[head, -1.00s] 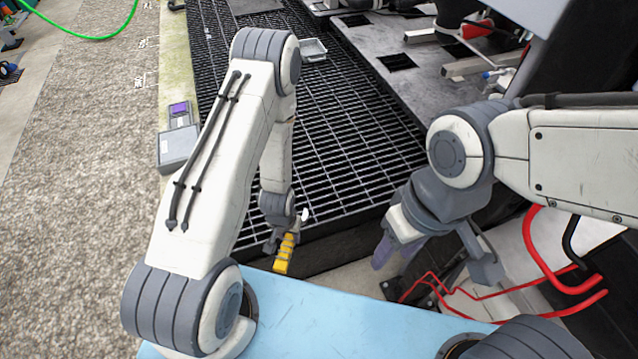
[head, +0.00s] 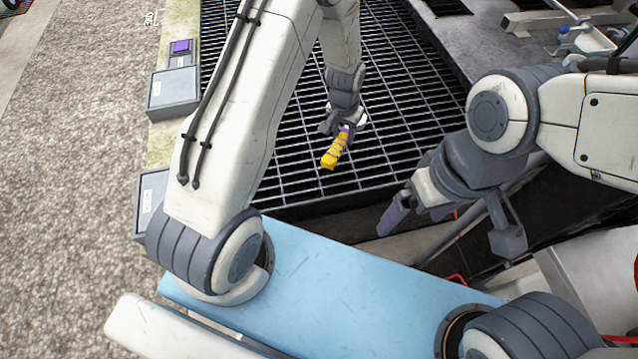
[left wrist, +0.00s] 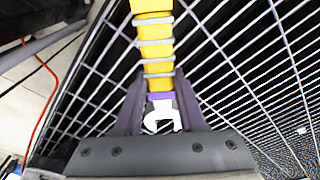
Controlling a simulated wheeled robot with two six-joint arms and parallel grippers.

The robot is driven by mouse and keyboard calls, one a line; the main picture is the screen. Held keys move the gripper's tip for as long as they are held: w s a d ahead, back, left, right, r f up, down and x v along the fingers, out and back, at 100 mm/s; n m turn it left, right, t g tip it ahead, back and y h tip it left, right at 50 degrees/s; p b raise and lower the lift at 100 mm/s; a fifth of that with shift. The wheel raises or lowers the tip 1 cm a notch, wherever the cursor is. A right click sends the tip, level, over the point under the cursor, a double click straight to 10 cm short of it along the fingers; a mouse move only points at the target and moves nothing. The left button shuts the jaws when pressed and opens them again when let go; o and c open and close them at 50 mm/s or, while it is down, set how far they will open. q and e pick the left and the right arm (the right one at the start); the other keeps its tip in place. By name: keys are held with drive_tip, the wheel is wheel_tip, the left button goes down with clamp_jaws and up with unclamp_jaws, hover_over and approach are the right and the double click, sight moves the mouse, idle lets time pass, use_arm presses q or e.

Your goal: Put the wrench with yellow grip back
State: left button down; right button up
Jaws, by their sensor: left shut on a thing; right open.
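The wrench with yellow grip (head: 334,155) is held in my left gripper (head: 345,128), over the dark grating. In the left wrist view the wrench (left wrist: 155,45) runs up from between the two fingers, its yellow handle banded with grey rings. A purple collar and a white end show between and behind the fingers of my left gripper (left wrist: 158,95). My right gripper (head: 400,205) is open and empty to the right, over the grating's near edge.
A black metal grating (head: 290,150) fills the area below the wrench. Grey boxes (head: 173,93) stand along the left edge, one with a purple-topped unit (head: 181,47) behind it. My blue base top is in front. White pipes and a valve lie at upper right.

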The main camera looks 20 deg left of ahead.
use_arm(q)
drive_tip(key=w+d+b, duration=0.2)
drive_tip(key=w+b, duration=0.1)
drive_tip(key=b, duration=0.6)
hover_over(319, 170)
drive_tip(key=shift+m, duration=0.3)
drive_tip(key=f, duration=0.6)
drive_tip(key=shift+s, duration=0.3)
drive_tip(key=shift+f+b, duration=0.75)
drive_tip(key=shift+f, duration=1.1)
use_arm(e)
wheel_tip(319, 170, down, 13)
use_arm(q)
drive_tip(key=shift+f, duration=0.1)
use_arm(e)
drive_tip(key=shift+s, duration=0.1)
use_arm(q)
drive_tip(key=shift+f, duration=0.15)
drive_tip(key=c, duration=0.5)
unclamp_jaws()
drive_tip(key=shift+r, duration=0.2)
use_arm(e)
drive_tip(key=shift+r, duration=0.1)
